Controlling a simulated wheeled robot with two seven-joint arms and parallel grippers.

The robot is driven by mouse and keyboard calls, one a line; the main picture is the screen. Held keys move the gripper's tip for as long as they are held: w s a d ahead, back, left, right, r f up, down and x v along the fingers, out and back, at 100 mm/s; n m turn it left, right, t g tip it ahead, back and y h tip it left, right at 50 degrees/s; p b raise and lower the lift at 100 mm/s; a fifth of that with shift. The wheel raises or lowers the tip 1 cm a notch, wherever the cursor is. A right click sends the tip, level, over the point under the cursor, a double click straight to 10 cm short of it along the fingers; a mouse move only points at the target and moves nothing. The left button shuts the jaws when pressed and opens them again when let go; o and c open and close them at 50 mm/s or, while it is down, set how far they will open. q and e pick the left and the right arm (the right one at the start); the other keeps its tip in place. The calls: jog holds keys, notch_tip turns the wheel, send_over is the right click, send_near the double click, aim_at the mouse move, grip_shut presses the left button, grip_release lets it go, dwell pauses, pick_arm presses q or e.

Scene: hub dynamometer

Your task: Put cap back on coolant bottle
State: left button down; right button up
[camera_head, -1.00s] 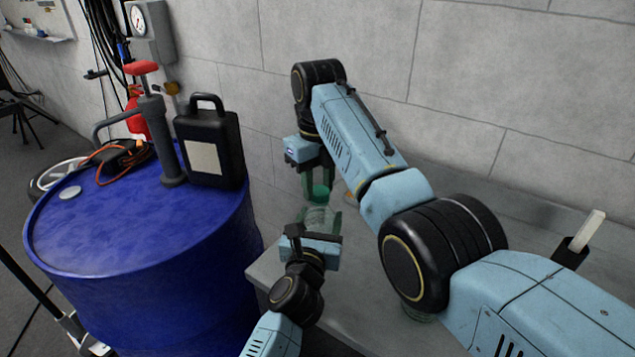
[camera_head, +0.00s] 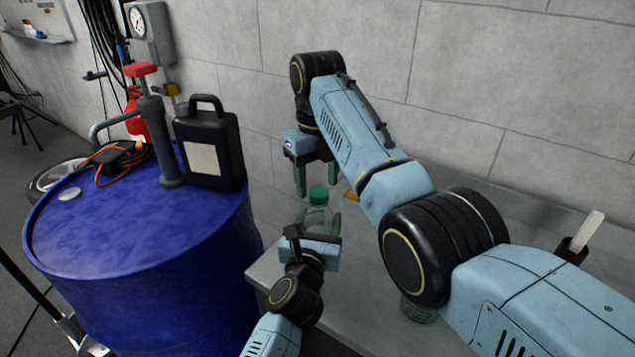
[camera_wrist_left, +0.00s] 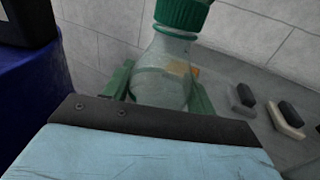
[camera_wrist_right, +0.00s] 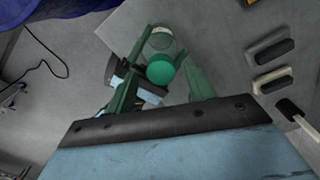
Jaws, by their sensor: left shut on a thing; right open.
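The coolant bottle (camera_head: 318,214) is clear, and my left gripper (camera_head: 318,224) is shut on its body at the near left end of the bench. The green cap (camera_head: 319,196) sits on the bottle's neck. The left wrist view shows the cap (camera_wrist_left: 182,14) around the neck above the clear body (camera_wrist_left: 165,72), its top cut off by the picture edge. My right gripper (camera_head: 316,176) is open and empty just above the cap. In the right wrist view the cap (camera_wrist_right: 160,69) shows between the spread fingers, apart from them.
A blue drum (camera_head: 140,250) with a black jug (camera_head: 209,150) and a hand pump (camera_head: 160,130) stands left of the bench (camera_head: 370,325). Another clear greenish object (camera_head: 418,310) is partly hidden under my right arm. Dark and pale blocks (camera_wrist_left: 285,118) lie on the bench by the wall.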

jog(key=shift+r, duration=1.55)
jog(key=shift+c, duration=0.3)
